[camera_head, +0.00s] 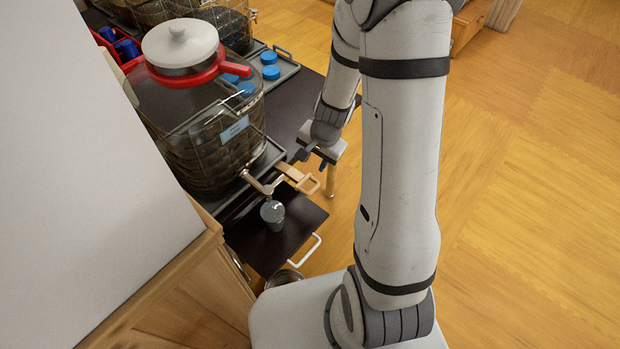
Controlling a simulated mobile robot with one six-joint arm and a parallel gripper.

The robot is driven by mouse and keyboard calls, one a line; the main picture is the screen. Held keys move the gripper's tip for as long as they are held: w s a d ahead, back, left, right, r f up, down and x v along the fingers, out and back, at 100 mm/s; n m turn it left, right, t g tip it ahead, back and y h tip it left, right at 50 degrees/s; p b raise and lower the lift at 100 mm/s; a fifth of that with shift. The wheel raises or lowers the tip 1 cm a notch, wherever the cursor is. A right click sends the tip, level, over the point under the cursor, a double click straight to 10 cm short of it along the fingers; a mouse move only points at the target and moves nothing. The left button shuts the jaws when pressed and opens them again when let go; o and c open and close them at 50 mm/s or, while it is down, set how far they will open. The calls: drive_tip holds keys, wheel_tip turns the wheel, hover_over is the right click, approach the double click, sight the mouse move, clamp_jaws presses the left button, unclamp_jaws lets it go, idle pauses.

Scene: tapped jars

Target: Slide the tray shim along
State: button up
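The tray shim looks to be the light wooden piece (292,173) with a loop handle at its right end. It lies at the front right edge of the dark jar tray, beside the tap. My gripper (312,160) is just above and to the right of it, with its dark fingertips apart and nothing visible between them. I see no contact with the shim. The large glass jar (200,145) stands on its tray (272,152), with a white lid (180,44) and a red ring (190,78). Its tap (262,186) points toward the front.
A grey cup (272,214) stands below the tap on a dark lower board (295,222) with a white handle (305,252). A metal bowl (284,278) is partly hidden below. Blue caps (270,65) and another jar stand behind. Open floor lies right.

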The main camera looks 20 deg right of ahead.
drive_tip(key=m+b, duration=0.1)
approach(314, 188)
drive_tip(key=shift+g, duration=0.3)
drive_tip(key=f+b, duration=0.1)
drive_tip(key=f, duration=0.1)
drive_tip(key=w+f+b, duration=0.1)
drive_tip(key=f, duration=0.2)
drive_tip(key=a+f+b, duration=0.1)
drive_tip(key=f+b, duration=0.1)
drive_tip(key=f, duration=0.1)
drive_tip(key=shift+w, duration=0.2)
drive_tip(key=shift+r, duration=0.1)
drive_tip(key=shift+c, duration=0.2)
clamp_jaws()
